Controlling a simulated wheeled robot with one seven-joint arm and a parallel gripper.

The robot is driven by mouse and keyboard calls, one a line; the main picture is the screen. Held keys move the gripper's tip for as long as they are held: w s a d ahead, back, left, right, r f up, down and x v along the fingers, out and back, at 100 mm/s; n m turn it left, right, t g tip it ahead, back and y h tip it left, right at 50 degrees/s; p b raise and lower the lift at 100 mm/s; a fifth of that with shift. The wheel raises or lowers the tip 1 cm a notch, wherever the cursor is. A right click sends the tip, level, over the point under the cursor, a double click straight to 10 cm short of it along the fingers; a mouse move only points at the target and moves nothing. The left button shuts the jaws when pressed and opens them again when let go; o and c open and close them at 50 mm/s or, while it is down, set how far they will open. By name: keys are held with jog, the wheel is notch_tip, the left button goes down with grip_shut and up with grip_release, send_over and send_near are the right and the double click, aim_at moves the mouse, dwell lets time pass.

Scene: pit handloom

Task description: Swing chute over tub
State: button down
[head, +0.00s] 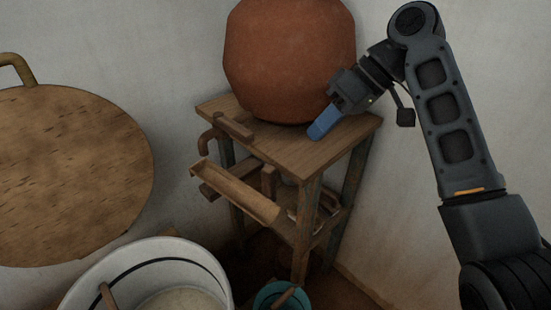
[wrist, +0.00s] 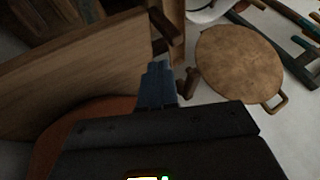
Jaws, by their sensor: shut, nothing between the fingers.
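The chute (head: 237,190) is a narrow wooden trough at the front of a wooden stand. It slopes from upper left to lower right in the head view. Its lower right end appears above a small teal bucket. The white tub (head: 218,268) with a dark band stands on the floor at the lower left, partly cut off; the chute lies up and right of it in the picture. My gripper (head: 322,124) has blue fingertips, shut and empty, at the stand's top beside the clay pot. The fingers (wrist: 157,85) also show shut in the wrist view. Contact with the top is unclear.
A large clay pot (head: 290,60) stands on the stand's top (head: 300,150). A wooden block (head: 233,127) and a curved spout-like piece (head: 207,141) sit at its left edge. The teal bucket (head: 268,291) is below. A round wooden lid-like disc (head: 70,175) fills the left.

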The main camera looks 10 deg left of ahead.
aim_at(287, 161)
jog(key=shift+a, duration=0.15)
jog(key=x, duration=1)
jog(key=shift+p, duration=0.4)
jog(key=shift+s, duration=0.1)
